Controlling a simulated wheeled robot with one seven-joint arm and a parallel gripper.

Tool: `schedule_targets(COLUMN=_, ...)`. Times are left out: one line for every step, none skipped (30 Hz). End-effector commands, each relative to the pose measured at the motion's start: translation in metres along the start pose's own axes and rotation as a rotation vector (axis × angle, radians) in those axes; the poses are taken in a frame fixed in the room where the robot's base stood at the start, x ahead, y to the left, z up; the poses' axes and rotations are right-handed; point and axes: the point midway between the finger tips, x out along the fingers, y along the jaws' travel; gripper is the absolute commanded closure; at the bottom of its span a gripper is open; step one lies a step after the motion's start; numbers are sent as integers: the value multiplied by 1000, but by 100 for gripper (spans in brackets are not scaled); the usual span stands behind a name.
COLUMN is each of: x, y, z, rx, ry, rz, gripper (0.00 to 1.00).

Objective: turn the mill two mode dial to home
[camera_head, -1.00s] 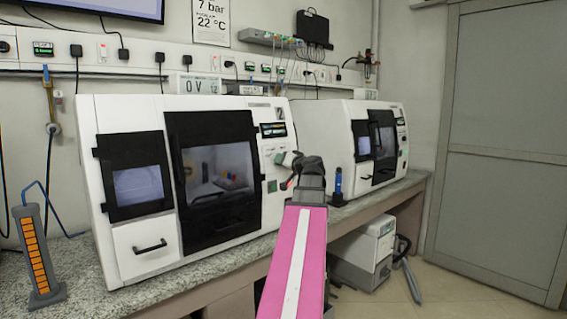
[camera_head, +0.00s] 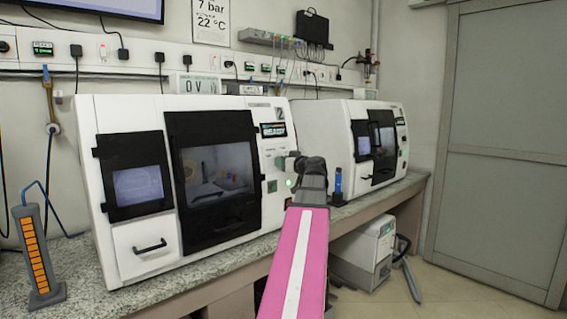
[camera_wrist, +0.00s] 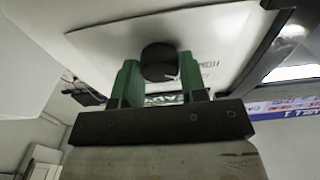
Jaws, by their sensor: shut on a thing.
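Lettering beside the dial is only partly readable. In the head view my gripper (camera_head: 288,161) is at the right-hand control panel of the near white mill (camera_head: 88,170). There my gripper and wrist hide the dial.
A second white mill (camera_head: 333,125) stands behind to the right on the same granite bench (camera_head: 200,273). A blue bottle (camera_head: 338,182) stands near the bench edge. An orange-and-grey rack (camera_head: 35,255) stands at the left. A grey-white unit (camera_head: 362,255) is under the bench.

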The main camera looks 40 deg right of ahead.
Motion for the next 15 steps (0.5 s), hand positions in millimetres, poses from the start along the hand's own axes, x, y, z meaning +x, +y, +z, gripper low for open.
schedule_targets(x=0, y=0, z=1, rx=-5, ry=-3, rz=0, gripper=85)
schedule_targets(x=0, y=0, z=1, rx=-6, ry=-3, rz=-1, gripper=85)
schedule_targets(x=0, y=0, z=1, rx=-6, ry=-3, rz=-1, gripper=85)
schedule_targets(x=0, y=0, z=1, rx=-6, ry=-3, rz=-1, gripper=85)
schedule_targets(x=0, y=0, z=1, rx=-6, ry=-3, rz=0, gripper=85)
schedule_targets(x=0, y=0, z=1, rx=-6, ry=-3, rz=0, gripper=85)
schedule_targets(x=0, y=0, z=1, rx=-6, ry=-3, rz=0, gripper=85)
schedule_targets(x=0, y=0, z=1, rx=-6, ry=-3, rz=0, gripper=85)
schedule_targets(x=0, y=0, z=1, rx=-6, ry=-3, rz=0, gripper=85)
schedule_targets(x=0, y=0, z=1, rx=-6, ry=-3, rz=0, gripper=85)
schedule_targets(x=0, y=0, z=1, rx=-6, ry=-3, rz=0, gripper=58)
schedule_targets(x=0, y=0, z=1, rx=-6, ry=-3, rz=0, gripper=45)
schedule_targets(x=0, y=0, z=1, rx=-6, ry=-3, rz=0, gripper=36)
schedule_targets(x=0, y=0, z=1, rx=-5, ry=-2, rz=0, gripper=36)
schedule_targets(x=0, y=0, z=1, rx=-5, ry=-2, rz=0, gripper=36)
